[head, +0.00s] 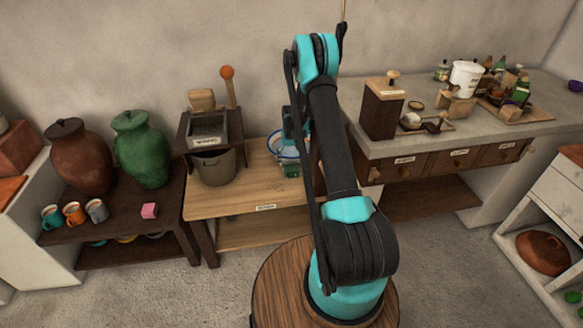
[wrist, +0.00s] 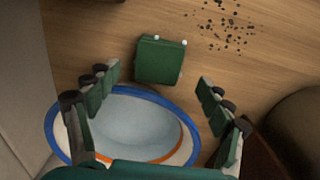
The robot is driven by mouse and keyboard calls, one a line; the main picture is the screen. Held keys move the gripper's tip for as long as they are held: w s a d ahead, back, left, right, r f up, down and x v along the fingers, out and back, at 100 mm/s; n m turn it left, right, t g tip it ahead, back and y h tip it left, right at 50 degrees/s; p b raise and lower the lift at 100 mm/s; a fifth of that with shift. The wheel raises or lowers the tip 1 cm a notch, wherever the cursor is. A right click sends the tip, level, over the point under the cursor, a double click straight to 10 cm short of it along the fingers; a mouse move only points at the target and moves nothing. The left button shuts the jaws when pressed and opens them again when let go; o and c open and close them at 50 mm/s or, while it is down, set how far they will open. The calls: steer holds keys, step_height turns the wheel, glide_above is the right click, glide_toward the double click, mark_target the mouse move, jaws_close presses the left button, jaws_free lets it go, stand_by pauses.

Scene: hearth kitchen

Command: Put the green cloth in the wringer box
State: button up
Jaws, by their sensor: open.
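A dark wooden box (head: 185,135) with a labelled front, probably the wringer box, stands at the bench's left end above a grey bucket (head: 215,168). The label is too small to read.
A white bowl with a blue rim (wrist: 62,112) sits under my gripper. Dark crumbs (wrist: 228,25) are scattered beyond the cloth. A rounded dark object (wrist: 300,115) stands at right. The bench (head: 230,205) is clear at its front.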

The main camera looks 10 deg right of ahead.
mark_target(292, 168)
step_height(292, 168, up, 6)
steer(key=shift+f, duration=0.1)
steer(key=shift+o, duration=0.4)
steer(key=shift+s+r, duration=0.1)
steer(key=shift+r, duration=0.25)
steer(key=s+f+t, duration=0.2)
steer(key=shift+f, duration=0.3)
steer(key=shift+s+f+t, duration=0.3)
steer(key=shift+f+t, duration=0.05)
steer(key=shift+t, duration=0.15)
steer(key=shift+w+x, duration=0.1)
steer(key=shift+x, duration=1.75)
steer(key=shift+w+x, duration=0.15)
steer(key=shift+x, duration=1.7)
steer(key=shift+c, duration=0.3)
steer(key=c, duration=1.4)
